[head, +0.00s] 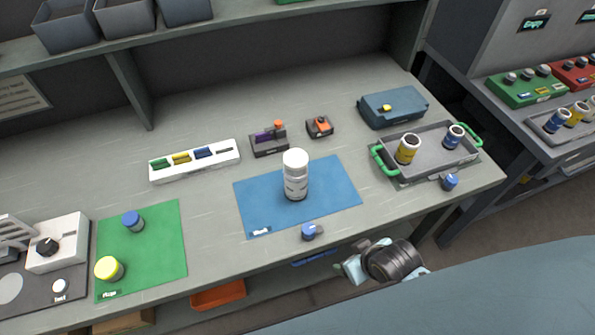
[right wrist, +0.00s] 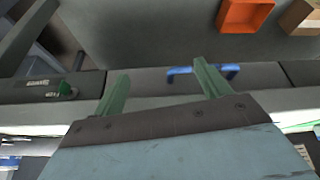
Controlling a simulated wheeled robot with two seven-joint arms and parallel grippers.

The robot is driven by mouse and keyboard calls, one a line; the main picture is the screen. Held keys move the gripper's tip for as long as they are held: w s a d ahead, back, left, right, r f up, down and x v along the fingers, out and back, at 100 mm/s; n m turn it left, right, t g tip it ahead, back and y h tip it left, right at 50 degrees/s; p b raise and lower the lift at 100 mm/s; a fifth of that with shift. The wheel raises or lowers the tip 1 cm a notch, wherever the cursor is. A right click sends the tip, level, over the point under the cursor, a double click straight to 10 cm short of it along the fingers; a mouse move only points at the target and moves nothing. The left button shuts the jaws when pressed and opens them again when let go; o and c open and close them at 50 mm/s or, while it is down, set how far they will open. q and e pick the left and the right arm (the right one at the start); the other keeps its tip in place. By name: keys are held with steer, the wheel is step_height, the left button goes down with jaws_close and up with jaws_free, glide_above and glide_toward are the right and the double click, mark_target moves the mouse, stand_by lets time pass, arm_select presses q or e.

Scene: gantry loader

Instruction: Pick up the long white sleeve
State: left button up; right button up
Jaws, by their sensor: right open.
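The long white sleeve (head: 295,175) stands upright on the blue mat (head: 335,200) in the middle of the bench, with faint grey markings around it. My right gripper (head: 352,260) is in front of the bench's front edge, to the right of and nearer than the sleeve, apart from it. In the right wrist view my right gripper (right wrist: 160,82) shows two green fingers spread apart with nothing between them; the sleeve is not seen there. My left gripper is not in view.
A grey tray (head: 440,168) with green handles holds short yellow and blue sleeves at right. A green mat (head: 160,245) at left carries blue and yellow-topped parts. A small blue item (head: 309,232) sits near the front edge. A white rack (head: 195,161) stands behind.

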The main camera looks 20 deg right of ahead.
mark_target(304, 178)
steer(key=w+r+t, duration=0.1)
steer(key=r, duration=0.2)
steer(key=w+r+t+y+p, duration=0.1)
steer(key=w+r, duration=0.1)
steer(key=r, duration=0.1)
steer(key=w+a+r+n+t, duration=0.1)
steer(key=w+r, duration=0.1)
steer(key=r, duration=0.1)
steer(key=shift+w+r+y, duration=0.1)
steer(key=shift+r+y, duration=0.05)
steer(key=shift+y, duration=0.15)
steer(key=w+a+r+n+t+y+p, duration=0.2)
steer(key=w+r+t+y, duration=0.2)
steer(key=r, duration=0.3)
steer(key=x, duration=0.8)
steer(key=shift+a+r+b, duration=0.1)
steer(key=shift+r+b, duration=0.1)
steer(key=shift+b, duration=0.1)
steer(key=shift+f+x, duration=0.2)
steer(key=shift+x, duration=2.45)
steer(key=shift+s, duration=0.1)
